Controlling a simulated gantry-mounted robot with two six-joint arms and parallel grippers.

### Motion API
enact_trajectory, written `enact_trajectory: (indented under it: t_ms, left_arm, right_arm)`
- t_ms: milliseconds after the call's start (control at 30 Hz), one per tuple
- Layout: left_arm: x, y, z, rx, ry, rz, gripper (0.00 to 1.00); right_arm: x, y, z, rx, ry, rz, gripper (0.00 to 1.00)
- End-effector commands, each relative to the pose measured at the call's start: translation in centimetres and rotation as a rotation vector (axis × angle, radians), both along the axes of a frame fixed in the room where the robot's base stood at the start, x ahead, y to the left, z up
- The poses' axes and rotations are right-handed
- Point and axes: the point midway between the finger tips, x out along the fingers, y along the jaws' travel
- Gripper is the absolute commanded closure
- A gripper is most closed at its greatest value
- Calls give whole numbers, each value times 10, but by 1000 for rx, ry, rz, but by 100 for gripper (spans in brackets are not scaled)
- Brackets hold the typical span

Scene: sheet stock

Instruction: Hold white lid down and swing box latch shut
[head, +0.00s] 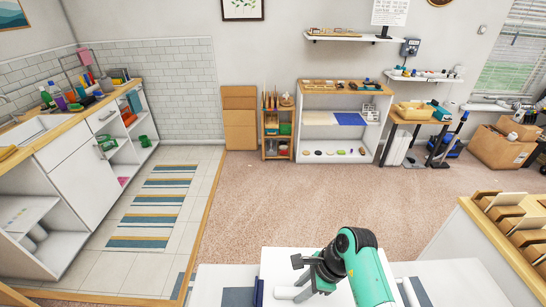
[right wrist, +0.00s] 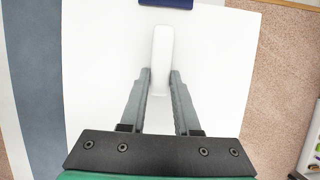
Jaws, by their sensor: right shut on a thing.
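My right gripper (head: 309,278) reaches down over a white surface at the bottom of the head view. In the right wrist view the fingers (right wrist: 160,80) are shut on the sides of a white rounded bar (right wrist: 162,45). The bar lies over a broad flat white panel (right wrist: 100,60), which looks like the white lid. The bar's near end is between the fingers. A dark blue piece (right wrist: 165,3) shows at the panel's far edge and is cut off by the frame. I cannot make out the latch for certain. My left gripper is not in view.
A blue-grey pad (head: 237,297) lies left of the arm on the white surface. A wooden-topped unit with slanted dividers (head: 505,215) stands at the right. Open carpet (head: 265,205) lies beyond. Shelves and a kitchen counter are far off.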

Motion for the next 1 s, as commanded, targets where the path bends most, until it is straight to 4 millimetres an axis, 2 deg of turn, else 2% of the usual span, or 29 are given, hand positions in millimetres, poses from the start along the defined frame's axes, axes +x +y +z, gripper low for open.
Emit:
enact_trajectory:
  t_ms: [200, 233, 400, 767, 1000]
  left_arm:
    - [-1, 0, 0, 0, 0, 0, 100]
    - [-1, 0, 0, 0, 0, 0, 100]
    - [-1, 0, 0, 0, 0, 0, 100]
    - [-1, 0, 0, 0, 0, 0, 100]
    - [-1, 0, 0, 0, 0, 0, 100]
  right_arm:
    - [-2, -1, -4, -4, 8, 0, 100]
    - [-2, -1, -4, -4, 8, 0, 66]
    - [-1, -1, -2, -2, 5, 0, 36]
    - [0, -2, 4, 0, 0, 0, 35]
    - [0, -19, 43, -1, -1, -2, 35]
